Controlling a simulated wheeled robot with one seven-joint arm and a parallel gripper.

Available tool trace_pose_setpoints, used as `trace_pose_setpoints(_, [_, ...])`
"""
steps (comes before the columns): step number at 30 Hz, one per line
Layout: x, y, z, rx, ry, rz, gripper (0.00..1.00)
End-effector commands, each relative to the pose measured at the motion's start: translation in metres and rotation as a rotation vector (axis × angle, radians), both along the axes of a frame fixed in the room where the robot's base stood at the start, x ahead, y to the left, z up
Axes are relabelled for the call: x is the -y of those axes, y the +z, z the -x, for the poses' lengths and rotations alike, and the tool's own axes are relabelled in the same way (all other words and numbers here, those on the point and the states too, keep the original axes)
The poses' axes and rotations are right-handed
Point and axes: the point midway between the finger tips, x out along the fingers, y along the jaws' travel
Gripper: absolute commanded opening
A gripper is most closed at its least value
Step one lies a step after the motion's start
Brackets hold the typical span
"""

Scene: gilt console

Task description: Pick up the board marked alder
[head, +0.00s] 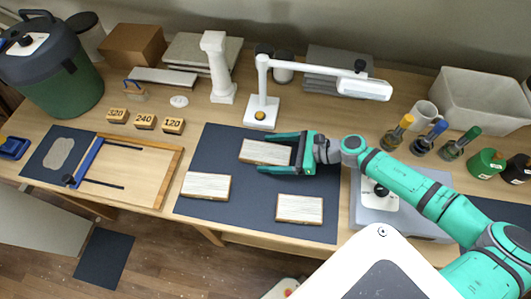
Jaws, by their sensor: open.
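Three small pale wooden boards rest on a dark mat (225,147) in the head view. The upper board (260,152) is between the fingers of my gripper (265,153). The left board (205,186) and the lower right board (299,209) lie clear of it. No marking is readable on any board, so I cannot tell which is alder. My gripper is open, reaching in from the right, one finger beyond the upper board and one on its near side. I cannot tell whether the fingers touch it or how high they are.
A white desk lamp (262,108) stands behind the mat, its arm extending right. Left are blocks marked 320 (117,116), 240 (145,121) and 120 (173,125), and a wooden frame (145,180). A grey device (400,205) sits right, under my arm. Bare mat surrounds the boards.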

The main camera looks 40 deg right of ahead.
Motion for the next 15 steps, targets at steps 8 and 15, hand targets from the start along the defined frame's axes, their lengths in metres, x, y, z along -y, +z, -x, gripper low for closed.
trace_pose_setpoints(8, [0.0001, 0.0, 0.0002, 0.0, 0.0, 0.0, 0.57])
trace_pose_setpoints(15, [0.0003, 0.0002, 0.0002, 0.0, -0.001, 0.0, 0.33])
